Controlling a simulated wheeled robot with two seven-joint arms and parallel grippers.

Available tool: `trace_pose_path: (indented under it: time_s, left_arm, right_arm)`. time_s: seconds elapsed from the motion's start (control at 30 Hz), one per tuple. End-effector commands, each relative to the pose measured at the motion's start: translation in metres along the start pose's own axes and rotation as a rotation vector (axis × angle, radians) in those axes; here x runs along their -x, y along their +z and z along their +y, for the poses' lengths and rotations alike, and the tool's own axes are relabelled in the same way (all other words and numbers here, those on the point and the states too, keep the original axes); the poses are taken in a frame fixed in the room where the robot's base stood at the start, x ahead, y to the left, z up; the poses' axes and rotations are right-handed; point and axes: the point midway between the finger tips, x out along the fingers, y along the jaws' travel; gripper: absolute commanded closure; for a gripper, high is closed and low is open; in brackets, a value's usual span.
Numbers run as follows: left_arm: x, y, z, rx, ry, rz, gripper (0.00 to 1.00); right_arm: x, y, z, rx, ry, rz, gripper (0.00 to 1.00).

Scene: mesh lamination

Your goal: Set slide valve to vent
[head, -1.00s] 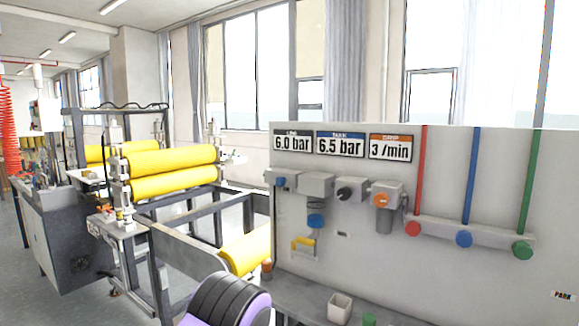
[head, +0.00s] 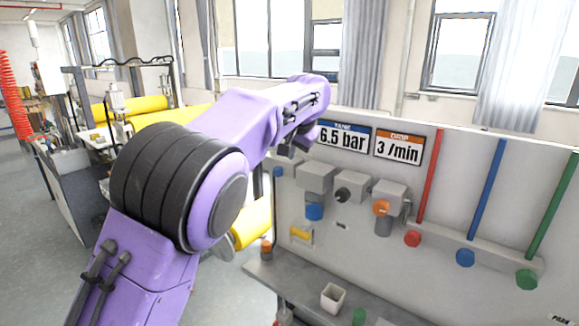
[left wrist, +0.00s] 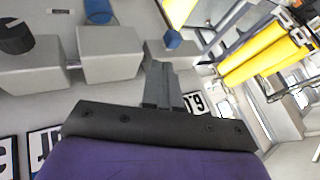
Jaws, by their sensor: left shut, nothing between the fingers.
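The grey panel (head: 470,185) carries a row of air fittings. At its left end is a small part with a blue piece (head: 278,171), which looks like the slide valve. In the left wrist view it shows as a grey block (left wrist: 184,52) with a blue knob (left wrist: 172,39). I cannot tell its setting. My left gripper (head: 287,151) is above this part in the head view, partly hidden by my own arm. In the left wrist view its fingers (left wrist: 158,68) are shut and empty, their tips close to the block. I cannot tell if they touch. My right gripper is not in view.
Right of the valve stand grey housings (head: 316,178), a black knob (head: 342,194) and an orange-marked unit (head: 381,208). Red, blue and green pipes run further right. Yellow rollers (head: 137,106) stand at the left.

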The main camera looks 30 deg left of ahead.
Motion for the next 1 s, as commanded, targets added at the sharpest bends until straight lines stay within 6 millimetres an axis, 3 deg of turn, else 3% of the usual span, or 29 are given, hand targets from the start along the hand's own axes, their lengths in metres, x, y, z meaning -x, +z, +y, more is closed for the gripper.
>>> trace_pose_path:
  time_s: [0.23, 0.5, 0.7, 1.0]
  left_arm:
    - [-0.014, 0.0, 0.0, 0.0, 0.001, -0.005, 1.0]
    - [-0.066, -0.002, 0.001, -0.003, 0.003, -0.004, 1.0]
    - [-0.094, -0.002, 0.002, -0.003, 0.003, -0.001, 1.0]
    - [-0.101, -0.001, 0.003, -0.003, 0.002, 0.001, 1.0]
  right_arm:
    - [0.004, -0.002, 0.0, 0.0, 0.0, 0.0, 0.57]
    - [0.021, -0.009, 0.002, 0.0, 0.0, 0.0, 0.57]
    - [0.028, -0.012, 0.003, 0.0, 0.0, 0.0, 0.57]
    - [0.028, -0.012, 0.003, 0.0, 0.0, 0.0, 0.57]
